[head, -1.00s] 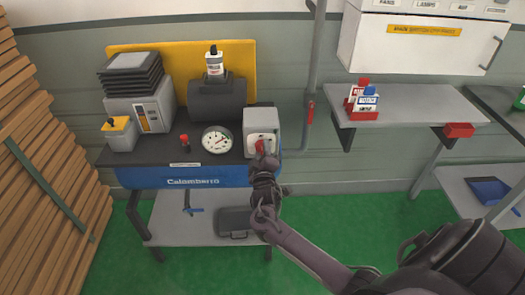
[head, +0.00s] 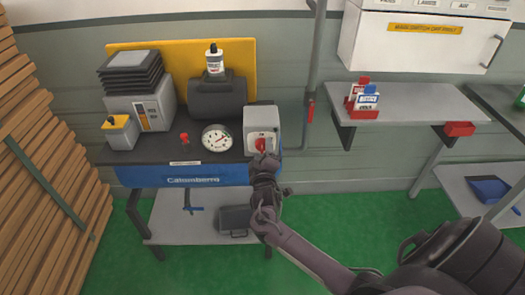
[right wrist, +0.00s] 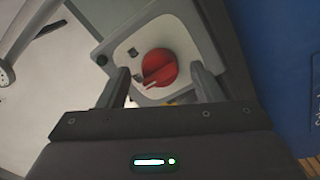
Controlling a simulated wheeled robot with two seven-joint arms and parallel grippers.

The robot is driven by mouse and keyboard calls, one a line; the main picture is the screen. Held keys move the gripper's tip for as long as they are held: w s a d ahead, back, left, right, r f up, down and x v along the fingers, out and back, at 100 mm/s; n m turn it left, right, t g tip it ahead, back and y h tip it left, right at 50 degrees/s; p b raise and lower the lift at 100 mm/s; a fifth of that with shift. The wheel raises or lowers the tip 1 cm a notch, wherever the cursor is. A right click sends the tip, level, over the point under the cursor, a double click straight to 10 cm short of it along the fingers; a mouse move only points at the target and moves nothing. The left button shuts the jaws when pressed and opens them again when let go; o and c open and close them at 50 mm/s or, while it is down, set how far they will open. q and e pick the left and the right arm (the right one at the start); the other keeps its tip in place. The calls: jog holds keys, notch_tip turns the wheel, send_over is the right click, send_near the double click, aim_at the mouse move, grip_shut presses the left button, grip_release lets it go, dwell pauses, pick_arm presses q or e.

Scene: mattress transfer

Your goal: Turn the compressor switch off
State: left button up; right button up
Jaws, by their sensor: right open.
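The compressor switch is a red rotary knob (head: 262,144) on the front of a light grey box (head: 259,119) at the right end of the compressor bench. In the right wrist view the knob (right wrist: 159,68) sits on its pale plate, its pointer ridge aimed to the lower left. My right gripper (head: 266,160) is just below and in front of the knob. In the right wrist view its two fingers (right wrist: 162,88) are apart, one on each side of the knob's near part, with gaps showing; I see no grip on it. My left gripper is not in view.
A round pressure gauge (head: 217,138) and a small red knob (head: 184,138) are left of the switch box. A grey pipe with a red valve handle (head: 310,111) rises to its right. A shelf (head: 420,105) with small boxes stands farther right.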

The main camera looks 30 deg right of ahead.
jog(key=v, duration=0.7)
jog(key=shift+b, duration=0.4)
jog(key=s+a+f+g+y, duration=0.15)
jog(key=s+f, duration=0.25)
jog(key=f, duration=0.6)
jog(key=s+a+f+g+y, duration=0.15)
jog(key=s+f, duration=0.25)
jog(key=f, duration=0.6)
jog(key=s+a+f+g+y, duration=0.1)
jog(key=s+f+g+y, duration=0.25)
jog(key=f, duration=0.65)
jog(key=s+a+f+m+g+y, duration=0.1)
jog(key=s+a+f+g, duration=0.1)
jog(key=s+f, duration=0.4)
jog(key=s+a+f+m+g+y, duration=0.1)
jog(key=s+f, duration=0.5)
jog(key=s, duration=1)
jog(key=s+a+f+m+g+y, duration=0.1)
jog(key=s+a+f+g, duration=0.3)
jog(key=s, duration=0.7)
jog(key=shift+s+f+g, duration=0.35)
jog(key=shift+f, duration=0.6)
